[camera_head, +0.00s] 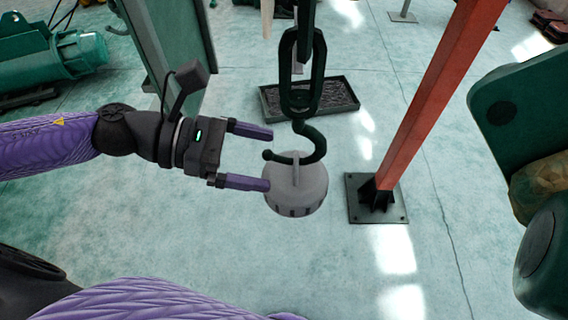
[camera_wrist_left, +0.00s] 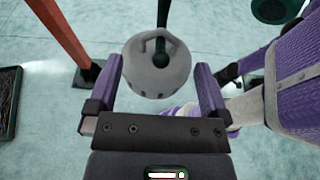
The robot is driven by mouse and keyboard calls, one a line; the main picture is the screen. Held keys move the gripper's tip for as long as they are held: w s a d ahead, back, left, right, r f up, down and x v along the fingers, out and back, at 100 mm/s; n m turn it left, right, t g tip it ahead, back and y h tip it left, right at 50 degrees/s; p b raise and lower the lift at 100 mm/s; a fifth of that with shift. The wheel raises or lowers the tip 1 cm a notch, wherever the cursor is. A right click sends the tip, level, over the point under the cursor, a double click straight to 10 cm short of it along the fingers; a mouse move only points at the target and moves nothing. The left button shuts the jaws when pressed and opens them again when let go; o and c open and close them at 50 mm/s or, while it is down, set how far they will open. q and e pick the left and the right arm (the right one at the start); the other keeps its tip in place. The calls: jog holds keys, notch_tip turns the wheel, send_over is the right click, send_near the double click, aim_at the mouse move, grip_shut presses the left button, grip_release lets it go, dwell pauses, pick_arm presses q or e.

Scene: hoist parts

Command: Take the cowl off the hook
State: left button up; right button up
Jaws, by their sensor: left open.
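The cowl (camera_head: 295,190) is a light grey round cap with slots around its lower rim and a handle loop on top. It hangs on the dark hook (camera_head: 316,143), whose curve passes by the loop. My left gripper (camera_head: 271,160) is open, just left of the cowl, with its two purple fingers pointing at it. In the left wrist view the cowl (camera_wrist_left: 157,72) is ahead, between and beyond the fingertips of my left gripper (camera_wrist_left: 160,75), and the hook (camera_wrist_left: 161,40) comes down to its top. I see no clear contact. My right gripper is not in view.
A red post (camera_head: 425,100) on a dark base plate (camera_head: 360,208) stands right of the cowl. A dark tray (camera_head: 345,98) lies on the floor behind. A green motor (camera_head: 70,55) is at the far left, and green machinery (camera_head: 535,110) at the right edge.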

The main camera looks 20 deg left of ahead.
aim_at(283, 157)
pick_arm(q)
jog(key=p+x, duration=0.1)
jog(key=x, duration=0.1)
jog(key=p+x, duration=0.1)
jog(key=shift+w+d+r+p, duration=0.2)
jog(key=shift+d+p, duration=0.15)
jog(key=shift+d, duration=0.05)
jog(key=shift+d+f, duration=0.35)
jog(key=shift+d, duration=0.05)
grip_shut()
